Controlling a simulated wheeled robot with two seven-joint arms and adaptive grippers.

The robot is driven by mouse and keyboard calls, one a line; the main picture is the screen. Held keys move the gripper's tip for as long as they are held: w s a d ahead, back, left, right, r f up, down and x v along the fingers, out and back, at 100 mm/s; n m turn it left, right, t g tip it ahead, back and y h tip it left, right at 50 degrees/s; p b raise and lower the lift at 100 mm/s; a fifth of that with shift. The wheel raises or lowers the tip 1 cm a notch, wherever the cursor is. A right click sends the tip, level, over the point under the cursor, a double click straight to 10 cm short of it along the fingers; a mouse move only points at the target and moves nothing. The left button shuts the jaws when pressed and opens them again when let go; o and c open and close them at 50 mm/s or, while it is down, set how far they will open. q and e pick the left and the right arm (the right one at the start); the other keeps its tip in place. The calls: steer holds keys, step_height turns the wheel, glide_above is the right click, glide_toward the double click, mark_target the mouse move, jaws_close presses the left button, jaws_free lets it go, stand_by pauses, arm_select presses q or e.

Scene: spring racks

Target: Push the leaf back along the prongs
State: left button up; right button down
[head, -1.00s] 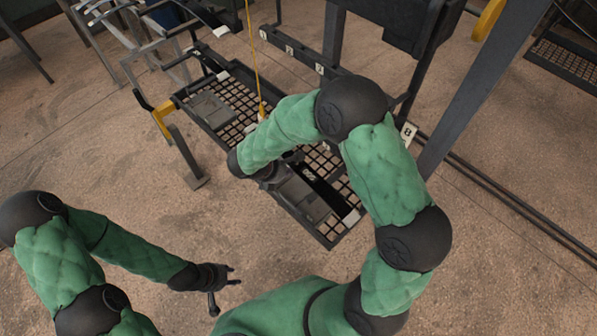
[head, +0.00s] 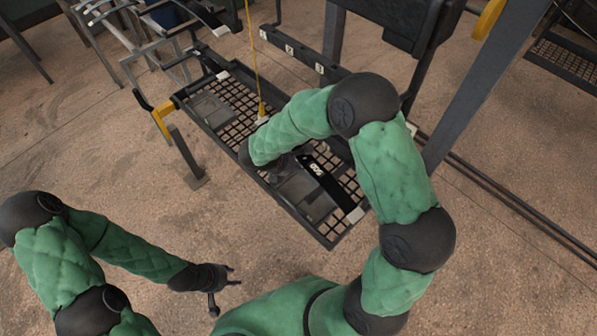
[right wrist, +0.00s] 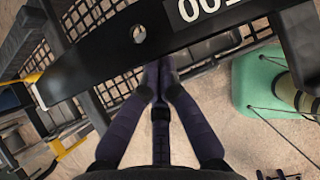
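The leaf (head: 330,183) is a black bar with a white number label, lying across the right part of the mesh rack (head: 335,238) in the head view. In the right wrist view the leaf (right wrist: 100,68) crosses the upper part, its label upside down and cut off by the top edge. My right gripper (right wrist: 160,70) has its fingertips together at the leaf's lower edge, with nothing seen between them. Whether they touch the leaf is unclear. In the head view my right forearm mostly hides this gripper. The prongs are hard to make out. My left gripper (head: 228,276) is open and empty, away from the rack.
A yellow cord (head: 252,50) hangs down to the rack by my right forearm. A dark post (head: 490,80) stands at the right, and a numbered rail (head: 290,50) lies behind the rack.

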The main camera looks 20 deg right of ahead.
steer(key=shift+w+d+r, duration=0.1)
steer(key=shift+w+d, duration=0.25)
steer(key=shift+d, duration=0.55)
steer(key=shift+w+d+f, duration=0.1)
steer(key=shift+w+d, duration=0.2)
steer(key=shift+d, duration=0.6)
steer(key=shift+w+d+r, duration=0.1)
steer(key=shift+w+d, duration=0.25)
steer(key=shift+d, duration=0.55)
steer(key=s+a, duration=0.2)
steer(key=a, duration=0.3)
steer(key=shift+a, duration=0.4)
steer(key=shift+s+a, duration=0.1)
